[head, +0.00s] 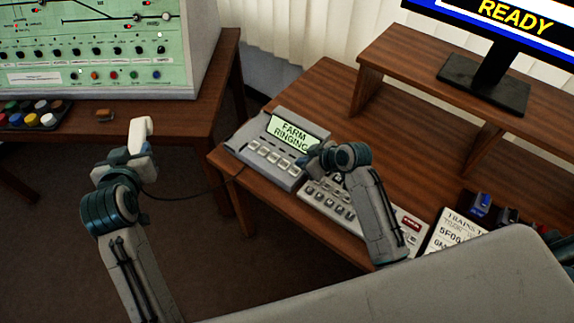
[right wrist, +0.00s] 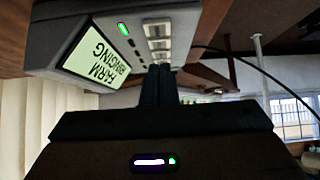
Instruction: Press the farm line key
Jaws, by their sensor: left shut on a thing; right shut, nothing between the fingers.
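The phone console (head: 250,150) is a grey box on the wooden desk. Its lit screen (head: 292,133) reads "FARM RINGING". Below the screen is a row of pale keys (head: 270,158); their labels are too small to read. In the right wrist view the console is upside down, with a green lamp (right wrist: 124,29) lit beside the keys (right wrist: 158,38). My right gripper (right wrist: 160,72) is shut and empty, its tips close to the key row; contact cannot be told. My left gripper (head: 136,152) is shut on a white handset (head: 141,132), held off the desk, with a dark cord.
A grey keypad unit (head: 330,200) lies right of the console, partly behind my right arm. A wooden shelf (head: 420,75) carries a monitor reading "READY" (head: 515,15). A green signal panel (head: 100,45) stands on the left desk. A printed card (head: 455,232) lies at the right.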

